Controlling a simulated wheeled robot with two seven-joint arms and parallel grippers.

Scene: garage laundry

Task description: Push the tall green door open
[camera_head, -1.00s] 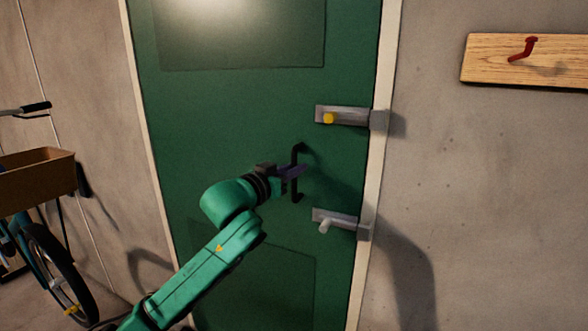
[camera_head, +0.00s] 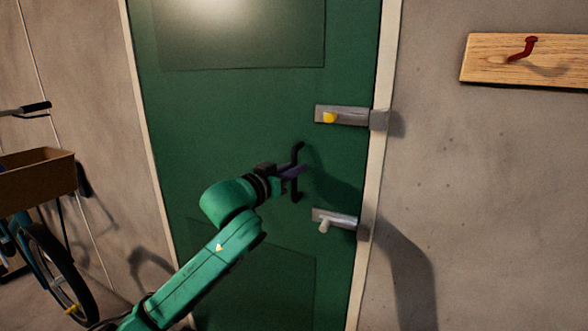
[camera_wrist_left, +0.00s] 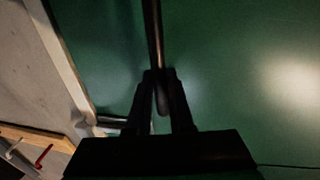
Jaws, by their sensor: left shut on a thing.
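The tall green door (camera_head: 225,120) stands in its pale frame, flush with it as far as I can tell. A black upright handle (camera_head: 298,151) is fixed near its right edge; it also shows as a dark bar in the left wrist view (camera_wrist_left: 153,30). In the left wrist view my fingers (camera_wrist_left: 161,88) lie on both sides of the bar. An upper bolt (camera_head: 350,116) with a yellow knob and a lower bolt (camera_head: 343,219) with a grey knob sit at the door's right edge. My right gripper is out of view.
The pale door frame (camera_head: 388,70) and a concrete wall (camera_head: 480,200) are on the right. A wooden board (camera_head: 490,62) with a red hook hangs there. A bicycle with a brown box (camera_head: 35,182) stands at the left wall.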

